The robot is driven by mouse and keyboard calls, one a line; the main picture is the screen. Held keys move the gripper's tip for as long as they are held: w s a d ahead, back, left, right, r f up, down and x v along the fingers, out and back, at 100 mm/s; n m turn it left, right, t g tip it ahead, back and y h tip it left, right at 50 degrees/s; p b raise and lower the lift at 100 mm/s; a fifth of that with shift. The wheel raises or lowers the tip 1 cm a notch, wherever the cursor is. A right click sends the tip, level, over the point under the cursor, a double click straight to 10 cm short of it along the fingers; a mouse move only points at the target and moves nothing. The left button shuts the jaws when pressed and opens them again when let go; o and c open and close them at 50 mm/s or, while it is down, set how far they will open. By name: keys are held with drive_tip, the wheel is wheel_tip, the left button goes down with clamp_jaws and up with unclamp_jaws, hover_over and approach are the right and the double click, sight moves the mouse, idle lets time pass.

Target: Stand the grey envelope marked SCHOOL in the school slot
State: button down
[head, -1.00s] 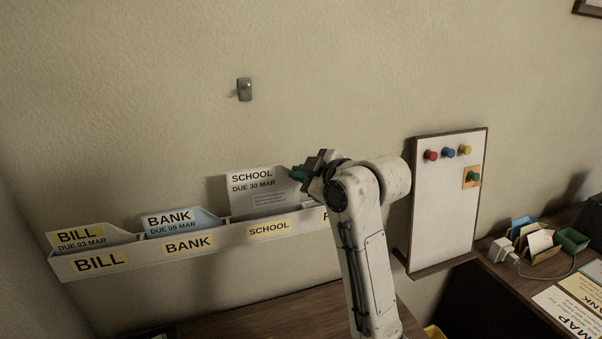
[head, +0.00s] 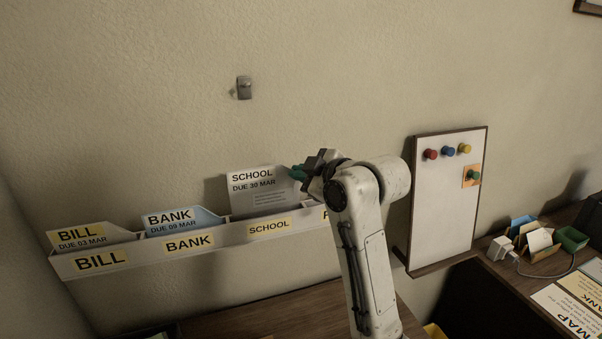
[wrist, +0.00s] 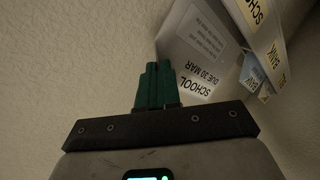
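The grey envelope marked SCHOOL, DUE 30 MAR (head: 262,200) stands roughly upright in the wall rack (head: 222,236), behind the front label SCHOOL. Its lower edge is hidden behind the rack's front, so I cannot tell whether it touches the slot floor. It rises higher than the other envelopes. My gripper (head: 298,173) is at the envelope's upper right edge. In the wrist view, the green fingers (wrist: 158,82) are close together at the edge of the envelope (wrist: 195,45) and appear shut on it.
Another slot lies right of SCHOOL, partly hidden by my arm. A white board with pins (head: 445,210) stands on the right. The wall is close behind the rack.

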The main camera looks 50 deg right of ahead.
drive_tip(key=shift+f+b, duration=1.95)
drive_tip(key=shift+f, duration=1.3)
drive_tip(key=c, duration=1.3)
unclamp_jaws()
drive_tip(key=shift+o, duration=0.2)
drive_tip(key=shift+s, duration=0.15)
drive_tip(key=p, duration=0.2)
approach(292, 196)
drive_tip(key=s+r, duration=0.2)
drive_tip(key=s, duration=0.1)
drive_tip(key=shift+s+a+f+p, duration=0.2)
drive_tip(key=shift+s+a+p, duration=0.3)
drive_tip(key=shift+p, duration=0.2)
